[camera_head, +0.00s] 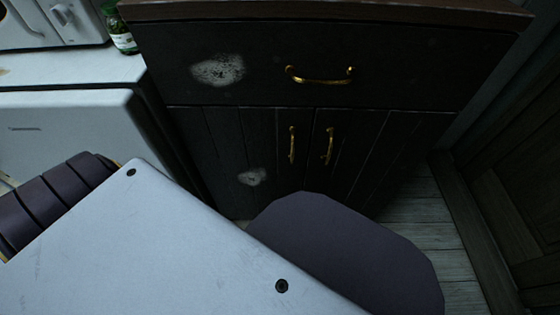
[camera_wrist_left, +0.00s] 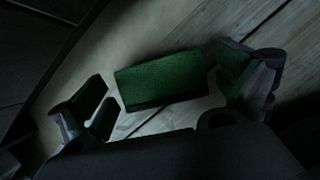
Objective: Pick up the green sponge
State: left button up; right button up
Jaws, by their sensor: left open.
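The green sponge (camera_wrist_left: 162,80) is a rectangular block in the left wrist view, just above the middle of the picture. It appears to lie on the pale plank floor (camera_wrist_left: 150,122). My left gripper (camera_wrist_left: 164,86) is open, with its dark fingers spread at the left and right of the sponge. Gaps show between the sponge and the left fingers; the right fingers are very close to its right end, and I cannot tell if they touch. Neither the sponge nor my left gripper shows in the head view. My right gripper is in no view.
In the head view a dark cabinet (camera_head: 220,142) with brass handles (camera_head: 320,78) stands ahead. A white unit (camera_head: 70,125) with a green jar (camera_head: 121,32) on top is at left. Bare plank floor (camera_head: 425,212) shows between the cabinet and a dark panelled wall (camera_head: 515,150) at right.

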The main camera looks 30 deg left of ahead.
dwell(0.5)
pick_arm(q)
jog(key=shift+c, duration=0.6)
jog(key=c, duration=0.5)
jog(key=shift+c, duration=0.5)
jog(key=shift+r, duration=0.1)
